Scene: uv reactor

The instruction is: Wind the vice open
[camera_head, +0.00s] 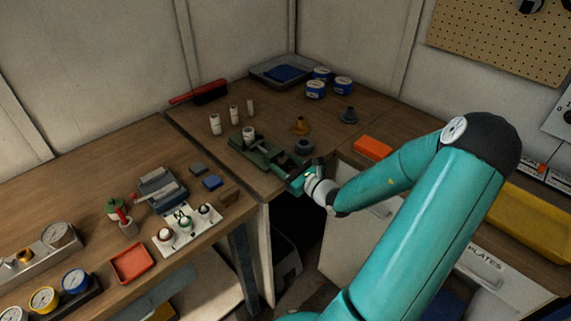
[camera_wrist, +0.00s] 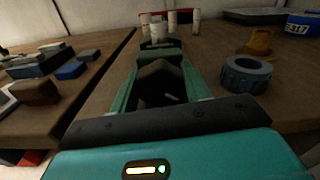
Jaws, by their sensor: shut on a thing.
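The green vice (camera_head: 262,154) lies on the wooden bench near its front corner, with its screw end toward me. A white cylinder (camera_head: 248,133) stands upright at its far end; I cannot tell if the jaws grip it. My gripper (camera_head: 306,176) is at the near end of the vice, by the bench edge. In the wrist view, my gripper (camera_wrist: 160,72) has its two green fingers either side of a dark part, the vice handle (camera_wrist: 155,84), and is shut on it. The vice body (camera_wrist: 161,51) shows beyond, partly hidden by the handle.
A dark grey ring (camera_head: 304,146) lies close right of the vice. Several white cylinders (camera_head: 215,124) stand behind it. Small blocks (camera_head: 212,183) lie to the left. Dark open space lies below the bench edge.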

